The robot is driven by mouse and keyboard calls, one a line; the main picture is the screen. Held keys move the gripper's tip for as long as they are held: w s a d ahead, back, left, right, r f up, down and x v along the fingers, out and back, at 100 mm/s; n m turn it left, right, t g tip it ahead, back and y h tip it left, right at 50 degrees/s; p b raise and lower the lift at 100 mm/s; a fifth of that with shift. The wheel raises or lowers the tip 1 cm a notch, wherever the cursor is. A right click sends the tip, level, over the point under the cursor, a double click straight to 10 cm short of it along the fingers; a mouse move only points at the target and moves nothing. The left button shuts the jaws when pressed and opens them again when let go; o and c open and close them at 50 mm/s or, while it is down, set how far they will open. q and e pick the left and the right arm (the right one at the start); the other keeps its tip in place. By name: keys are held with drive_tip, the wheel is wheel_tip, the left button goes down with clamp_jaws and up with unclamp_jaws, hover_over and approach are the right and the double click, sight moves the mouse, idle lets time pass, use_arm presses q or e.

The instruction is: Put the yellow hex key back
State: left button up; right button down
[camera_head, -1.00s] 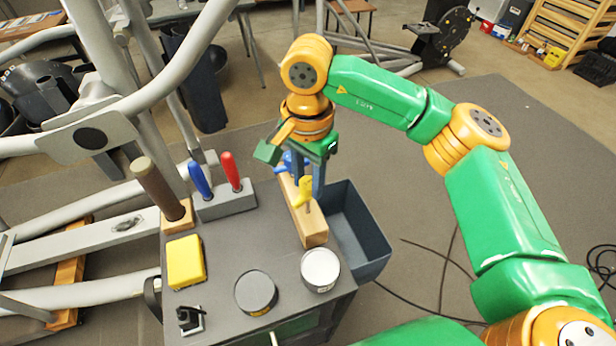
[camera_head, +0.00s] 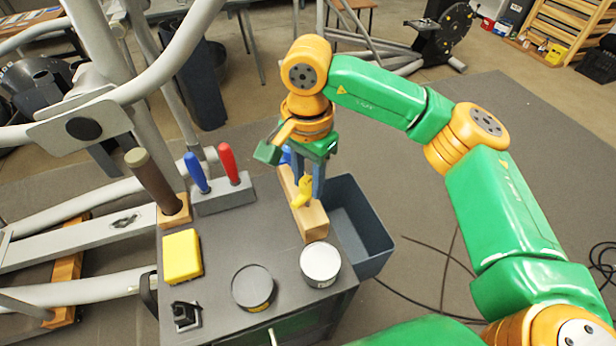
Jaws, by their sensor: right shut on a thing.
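The yellow hex key (camera_head: 302,191) shows at the wooden block (camera_head: 312,222) on the right side of the dark cart top. My right gripper (camera_head: 308,190) points down over the block, with its fingers right behind the yellow handle, and is shut on the key. The key's lower end is hard to make out, so I cannot tell whether it sits in the block. A blue handle (camera_head: 286,154) shows partly behind the gripper, at the block's far end. My left gripper is not in view.
On the cart top (camera_head: 222,262) are a grey holder (camera_head: 222,200) with blue and red handled tools, a yellow box (camera_head: 182,256), two round tins and a dark brown handle in a wooden base. A grey bin (camera_head: 365,235) hangs at the cart's right side. An elliptical machine stands at the left.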

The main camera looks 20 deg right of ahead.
drive_tip(key=shift+f, duration=0.3)
drive_tip(key=shift+c, duration=2.2)
unclamp_jaws()
wheel_tip(320, 180, up, 7)
drive_tip(key=shift+r, duration=0.1)
